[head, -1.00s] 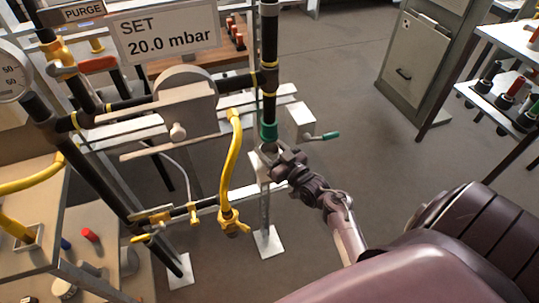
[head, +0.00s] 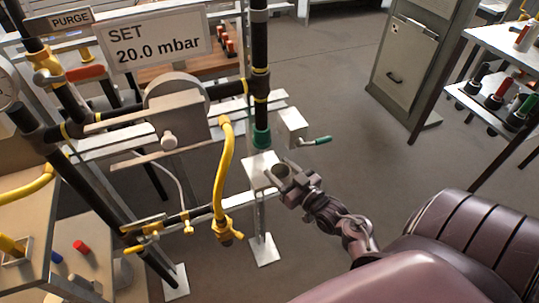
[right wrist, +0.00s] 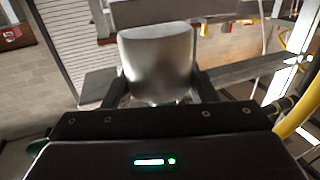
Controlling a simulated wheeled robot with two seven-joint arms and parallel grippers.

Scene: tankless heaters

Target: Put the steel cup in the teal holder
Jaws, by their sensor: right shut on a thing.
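My right gripper (head: 288,178) is shut on the steel cup (head: 279,173). In the right wrist view the cup (right wrist: 158,60) is a plain grey metal vessel, upright between the fingers. In the head view the gripper and cup are low and to the right of a teal-green collar (head: 262,138) at the lower end of a vertical black pipe, with a gap between them. My left gripper is not in view.
A grey box with a green-handled lever (head: 317,141) is above right. A yellow hose (head: 224,170) hangs at left. Open floor (head: 350,160) lies to the right, before a grey cabinet (head: 402,70).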

